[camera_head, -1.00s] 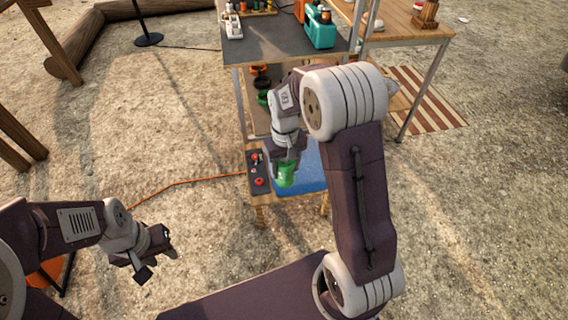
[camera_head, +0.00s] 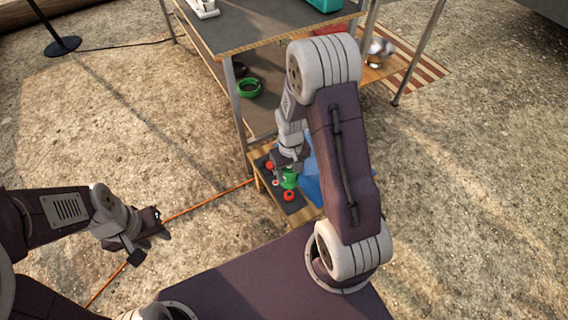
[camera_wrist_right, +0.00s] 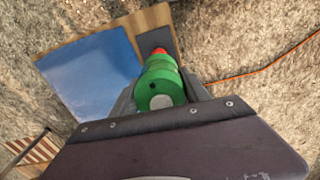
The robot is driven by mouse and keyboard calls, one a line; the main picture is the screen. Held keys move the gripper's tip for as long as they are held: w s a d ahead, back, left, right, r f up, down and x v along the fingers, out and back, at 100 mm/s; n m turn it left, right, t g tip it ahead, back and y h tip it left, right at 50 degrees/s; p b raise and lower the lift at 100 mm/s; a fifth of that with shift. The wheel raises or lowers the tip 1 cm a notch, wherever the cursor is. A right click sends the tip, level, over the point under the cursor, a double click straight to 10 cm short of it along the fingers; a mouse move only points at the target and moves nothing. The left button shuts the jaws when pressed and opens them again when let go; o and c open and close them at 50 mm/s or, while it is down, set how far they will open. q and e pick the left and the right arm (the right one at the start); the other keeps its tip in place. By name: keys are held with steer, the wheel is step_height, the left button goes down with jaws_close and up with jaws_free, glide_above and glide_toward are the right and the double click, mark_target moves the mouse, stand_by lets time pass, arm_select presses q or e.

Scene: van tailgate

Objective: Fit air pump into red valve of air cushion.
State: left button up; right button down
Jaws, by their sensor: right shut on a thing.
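The green air pump (camera_head: 290,179) is held in my right gripper (camera_head: 288,168), over the low wooden stand. It also shows in the right wrist view (camera_wrist_right: 160,84), with a red part (camera_wrist_right: 159,51) just beyond its far end; whether they touch I cannot tell. A dark strip (camera_head: 293,207) on the stand carries red round fittings, one (camera_head: 288,196) in front of the pump and one (camera_head: 268,166) behind it. A flat blue piece (camera_wrist_right: 90,72) lies beside the strip, partly hidden by my right arm in the head view. My left gripper (camera_head: 150,237) is open and empty, over the ground.
A workbench (camera_head: 260,30) with a lower shelf stands behind the stand. A green ring-shaped item (camera_head: 249,88) lies on that shelf. An orange cable (camera_head: 205,203) runs across the ground to the stand. Open gravel lies to the left and right.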

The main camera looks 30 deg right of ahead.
steer(key=shift+s+d+f, duration=0.1)
steer(key=shift+d+f, duration=0.05)
steer(key=shift+f, duration=0.05)
step_height(320, 180, down, 10)
steer(key=b, duration=1)
steer(key=shift+b, duration=0.4)
steer(key=shift+f, duration=0.3)
steer(key=shift+c, duration=2.3)
jaws_free()
step_height(320, 180, up, 9)
steer(key=p, duration=0.6)
steer(key=shift+r+p, duration=0.15)
steer(key=shift+p, duration=0.25)
